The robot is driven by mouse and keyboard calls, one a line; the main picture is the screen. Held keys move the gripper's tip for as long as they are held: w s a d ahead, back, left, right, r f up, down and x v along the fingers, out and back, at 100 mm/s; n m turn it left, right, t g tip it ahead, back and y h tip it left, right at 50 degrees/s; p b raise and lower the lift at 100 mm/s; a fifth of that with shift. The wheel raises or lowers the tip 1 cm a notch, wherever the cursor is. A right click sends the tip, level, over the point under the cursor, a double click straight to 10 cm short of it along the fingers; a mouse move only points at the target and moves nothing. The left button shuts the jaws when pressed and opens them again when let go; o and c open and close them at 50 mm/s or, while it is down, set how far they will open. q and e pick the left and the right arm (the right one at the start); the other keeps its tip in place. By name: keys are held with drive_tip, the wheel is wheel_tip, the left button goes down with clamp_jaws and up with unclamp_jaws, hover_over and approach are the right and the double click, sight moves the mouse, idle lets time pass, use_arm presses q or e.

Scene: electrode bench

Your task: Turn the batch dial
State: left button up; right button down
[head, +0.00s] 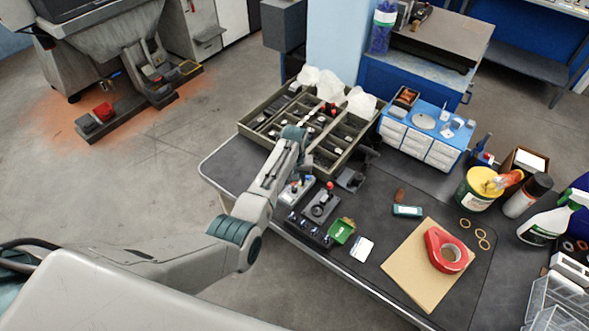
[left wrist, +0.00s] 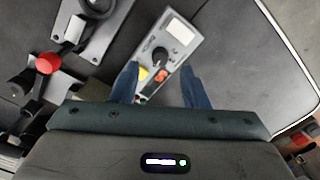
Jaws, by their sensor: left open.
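A grey box (left wrist: 166,52) with a pale display, a dark round dial (left wrist: 160,55), and yellow and red buttons shows in the left wrist view. I take this dial to be the batch dial; no label is readable. In the head view the box (head: 294,190) sits near the bench's front edge, partly hidden by my arm. My left gripper (left wrist: 162,84) is open and empty, its blue fingers either side of the box's lower part in the picture. The dial appears between and slightly beyond the tips. Contact and height cannot be told. My right gripper is out of view.
A red-knobbed lever unit (head: 322,203) stands just right of the box. A dark control box (head: 310,231) and a green tray (head: 341,231) lie in front. A compartmented tray (head: 347,150) is behind.

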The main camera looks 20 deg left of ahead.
sight(294, 188)
use_arm(q)
wheel_tip(294, 188, up, 7)
drive_tip(key=b, duration=0.1)
idle(0.6)
